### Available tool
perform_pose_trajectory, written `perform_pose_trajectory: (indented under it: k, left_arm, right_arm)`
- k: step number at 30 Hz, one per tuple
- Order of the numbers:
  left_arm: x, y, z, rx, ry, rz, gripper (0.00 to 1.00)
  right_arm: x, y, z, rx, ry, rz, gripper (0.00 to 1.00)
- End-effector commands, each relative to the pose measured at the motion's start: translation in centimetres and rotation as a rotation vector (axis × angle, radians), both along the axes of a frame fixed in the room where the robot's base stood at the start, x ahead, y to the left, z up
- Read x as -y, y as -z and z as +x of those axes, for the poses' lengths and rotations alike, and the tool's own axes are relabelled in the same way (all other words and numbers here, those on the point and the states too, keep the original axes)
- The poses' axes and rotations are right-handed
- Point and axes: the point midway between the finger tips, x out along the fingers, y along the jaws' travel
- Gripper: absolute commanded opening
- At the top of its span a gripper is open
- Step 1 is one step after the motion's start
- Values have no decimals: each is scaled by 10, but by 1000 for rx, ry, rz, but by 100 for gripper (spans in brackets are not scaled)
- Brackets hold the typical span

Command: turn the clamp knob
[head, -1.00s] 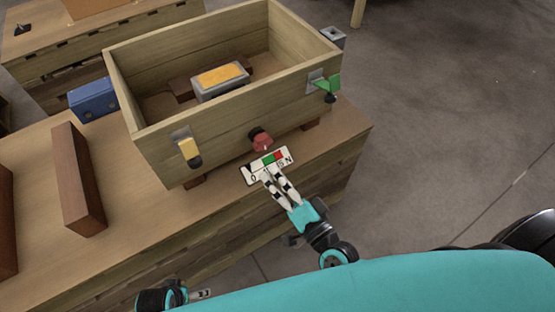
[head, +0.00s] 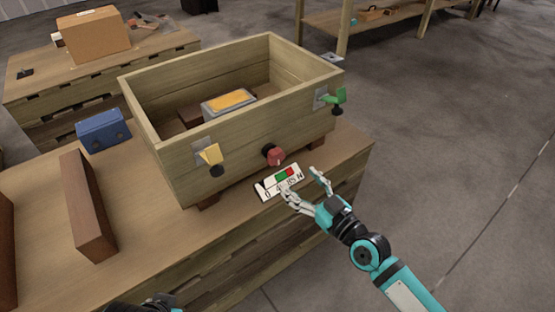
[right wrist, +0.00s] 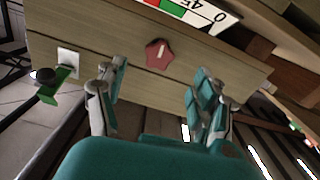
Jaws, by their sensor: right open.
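The red clamp knob (head: 273,155) sits on the front wall of the wooden box (head: 240,170), above a scale plate (head: 280,181) with green and red fields. My right gripper (head: 301,184) is open and empty, just in front of the scale plate, below and right of the knob. In the right wrist view the knob (right wrist: 159,54) shows as a red, five-sided shape with a pale mark. It lies ahead, between the spread fingers (right wrist: 158,78) and apart from them. Only a dark part of my left arm shows at the bottom edge; its gripper is out of view.
A yellow lever (head: 210,154) and a green lever (head: 338,96) sit on the box. Inside is a grey block with a yellow top (head: 228,101). A blue case (head: 102,130) and brown bar (head: 87,205) lie left on the bench. Floor at right is clear.

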Motion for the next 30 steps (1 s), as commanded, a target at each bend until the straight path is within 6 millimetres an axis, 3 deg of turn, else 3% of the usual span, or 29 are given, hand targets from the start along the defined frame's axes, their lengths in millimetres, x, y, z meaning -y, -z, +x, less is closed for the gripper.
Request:
perform_pose_trajectory:
  k: [9,15,28,30]
  left_arm:
    - [0,8,0,0,0,0,100]
    - [4,7,13,58,5,-12,100]
    - [6,5,20,91,7,-18,100]
    - [6,5,20,91,7,-18,100]
  right_arm:
    - [-41,1,56,0,1,4,69]
    - [-56,1,78,0,1,0,69]
    - [-62,0,86,-1,0,0,69]
    - [-62,0,86,-1,0,0,60]
